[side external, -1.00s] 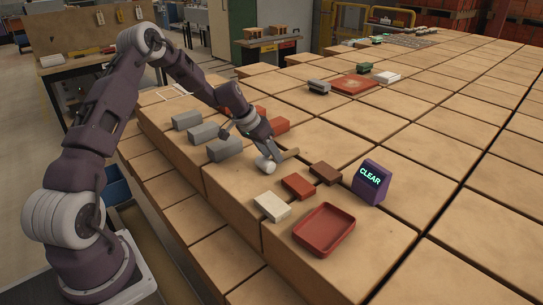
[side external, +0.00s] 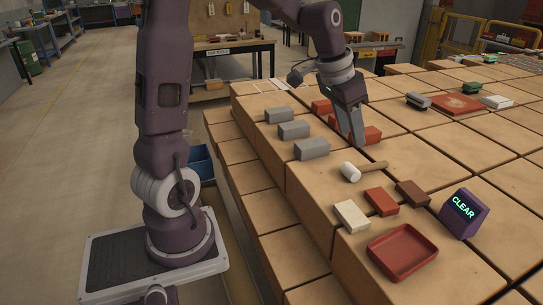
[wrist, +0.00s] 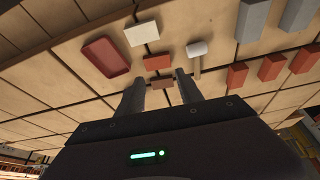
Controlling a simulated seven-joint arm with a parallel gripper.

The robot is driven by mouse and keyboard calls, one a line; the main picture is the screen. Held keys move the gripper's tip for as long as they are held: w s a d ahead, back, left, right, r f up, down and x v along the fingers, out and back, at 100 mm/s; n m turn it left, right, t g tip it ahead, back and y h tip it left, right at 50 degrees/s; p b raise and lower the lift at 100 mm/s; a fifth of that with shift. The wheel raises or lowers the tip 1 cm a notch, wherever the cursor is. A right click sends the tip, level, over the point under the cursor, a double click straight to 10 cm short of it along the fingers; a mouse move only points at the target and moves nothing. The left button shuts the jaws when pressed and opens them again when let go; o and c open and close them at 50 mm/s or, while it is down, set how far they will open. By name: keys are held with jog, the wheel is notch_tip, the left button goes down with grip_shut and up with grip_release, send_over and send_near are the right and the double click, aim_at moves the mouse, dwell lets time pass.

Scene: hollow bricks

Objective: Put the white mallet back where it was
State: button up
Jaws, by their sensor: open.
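The white mallet (side external: 348,171) lies on the tan block surface, its white head towards the left and its wooden handle (side external: 374,166) pointing right. It also shows in the wrist view, with its white head (wrist: 197,48) above the handle and right of my fingers. My gripper (side external: 357,140) is open and empty, above and behind the mallet in the side view, apart from it. In the wrist view my two fingers (wrist: 160,87) are spread with nothing held between them. Some red bricks behind the gripper are partly hidden in the side view.
Three grey bricks (side external: 293,130) and red bricks (side external: 367,135) stand behind the mallet. A white brick (side external: 351,216), red brick (side external: 382,201) and brown brick (side external: 413,193) lie in front. A red tray (side external: 403,250) and purple CLEAR sign (side external: 464,213) stand nearer. The surface right of the handle is clear.

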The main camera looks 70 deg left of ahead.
jog(key=s+d+r, duration=0.1)
jog(key=s+d, duration=0.2)
jog(key=s, duration=0.5)
jog(key=s+d+r+t, duration=0.1)
jog(key=s+d, duration=0.2)
jog(key=s, duration=0.4)
jog(key=s+d+r, duration=0.1)
jog(key=s+d, duration=0.1)
jog(key=s, duration=0.6)
jog(key=shift+s+d+r+n, duration=0.2)
jog(key=shift+s+d+n, duration=0.15)
jog(key=shift+d+n, duration=0.05)
